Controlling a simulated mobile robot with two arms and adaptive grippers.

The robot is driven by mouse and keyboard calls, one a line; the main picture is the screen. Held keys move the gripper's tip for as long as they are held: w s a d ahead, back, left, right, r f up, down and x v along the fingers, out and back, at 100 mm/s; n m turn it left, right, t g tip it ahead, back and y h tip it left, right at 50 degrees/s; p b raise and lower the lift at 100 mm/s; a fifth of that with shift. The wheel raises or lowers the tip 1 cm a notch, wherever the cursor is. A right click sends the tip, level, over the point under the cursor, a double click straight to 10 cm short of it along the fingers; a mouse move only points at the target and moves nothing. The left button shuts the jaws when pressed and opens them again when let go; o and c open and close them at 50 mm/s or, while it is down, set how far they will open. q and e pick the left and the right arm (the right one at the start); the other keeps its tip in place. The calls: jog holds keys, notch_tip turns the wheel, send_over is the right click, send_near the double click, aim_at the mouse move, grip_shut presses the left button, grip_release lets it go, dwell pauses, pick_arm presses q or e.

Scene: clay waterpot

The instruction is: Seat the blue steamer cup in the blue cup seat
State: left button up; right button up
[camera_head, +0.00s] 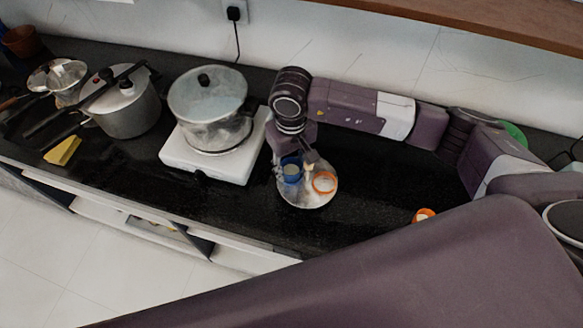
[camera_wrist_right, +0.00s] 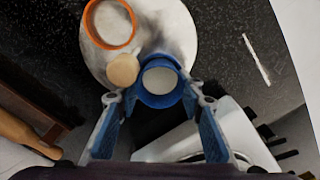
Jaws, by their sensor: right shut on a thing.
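My right gripper (camera_head: 297,157) reaches down over a round, pale base (camera_head: 307,201) on the dark counter. In the right wrist view its fingers (camera_wrist_right: 154,95) close around the sides of the blue cup (camera_wrist_right: 160,84), which has a pale inside. The cup also shows in the head view (camera_head: 291,169), over the left part of the base. An orange ring (camera_head: 324,182) lies on the base to its right, and a small tan knob (camera_wrist_right: 123,70) stands between them. I cannot tell the blue seat apart from the cup, nor how deep the cup sits. My left gripper is not in view.
A white hob (camera_head: 177,153) with a lidded pot (camera_head: 207,100) stands close to the left. A pressure cooker (camera_head: 126,106) and a yellow sponge (camera_head: 63,151) are farther left. A small orange object (camera_head: 423,215) lies to the right. The counter between it and the base is clear.

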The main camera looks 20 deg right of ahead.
jog(key=o, duration=0.8)
jog(key=shift+s+f, duration=0.35)
jog(key=shift+f, duration=0.35)
jog(key=shift+o, duration=0.7)
jog(key=shift+w+f, duration=0.15)
jog(key=shift+w, duration=0.1)
jog(key=shift+r, duration=0.25)
